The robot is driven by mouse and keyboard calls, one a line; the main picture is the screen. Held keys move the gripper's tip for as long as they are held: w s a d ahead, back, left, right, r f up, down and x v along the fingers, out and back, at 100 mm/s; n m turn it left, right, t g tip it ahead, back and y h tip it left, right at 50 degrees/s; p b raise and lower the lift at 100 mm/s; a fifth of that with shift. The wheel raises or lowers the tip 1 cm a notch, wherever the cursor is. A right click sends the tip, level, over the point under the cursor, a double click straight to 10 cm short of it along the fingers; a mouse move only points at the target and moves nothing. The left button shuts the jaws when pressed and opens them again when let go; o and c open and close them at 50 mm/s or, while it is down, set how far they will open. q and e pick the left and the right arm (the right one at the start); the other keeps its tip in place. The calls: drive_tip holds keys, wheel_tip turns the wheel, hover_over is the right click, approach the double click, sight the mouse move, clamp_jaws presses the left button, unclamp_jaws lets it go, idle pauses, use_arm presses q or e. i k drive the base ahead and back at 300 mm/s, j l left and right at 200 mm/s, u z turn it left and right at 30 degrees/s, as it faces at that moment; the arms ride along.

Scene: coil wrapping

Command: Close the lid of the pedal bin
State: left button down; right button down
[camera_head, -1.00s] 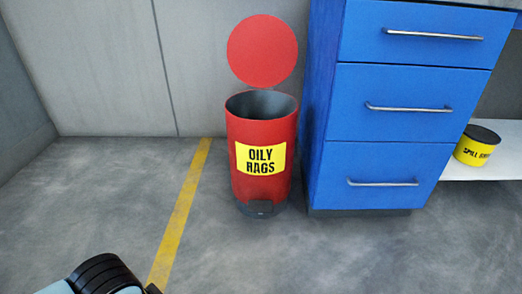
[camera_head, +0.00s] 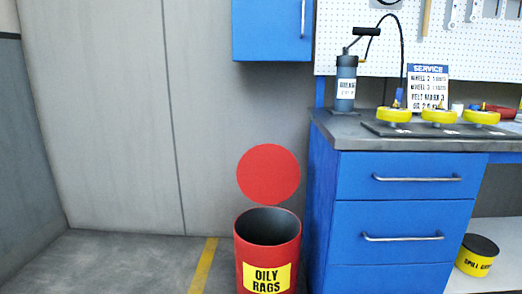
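The red pedal bin (camera_head: 250,256) with a yellow "OILY RAGS" label stands on the floor at the lower middle, left of the blue drawer cabinet. Its round red lid (camera_head: 268,174) stands upright behind the rim, so the bin is open and its dark inside shows. The bottom of the bin, with the pedal, is cut off by the lower edge of the view. Neither of my grippers is in view.
The blue drawer cabinet (camera_head: 390,219) stands close beside the bin. Its bench top (camera_head: 345,133) holds a grease pump (camera_head: 346,82) and yellow wheels (camera_head: 438,116). A yellow floor line (camera_head: 205,266) and bare floor (camera_head: 120,262) lie to the left.

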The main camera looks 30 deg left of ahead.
sight(268, 174)
drive_tip(key=i+j, duration=0.15)
drive_tip(key=j, duration=0.2)
drive_tip(key=i+j+z, duration=0.1)
drive_tip(key=j, duration=0.25)
drive_tip(key=i+j, duration=0.2)
drive_tip(key=j, duration=0.2)
drive_tip(key=i+j, duration=0.15)
drive_tip(key=j, duration=0.2)
drive_tip(key=i+j+z, duration=0.1)
drive_tip(key=j, duration=0.25)
drive_tip(key=i+j, duration=0.2)
drive_tip(key=j, duration=0.2)
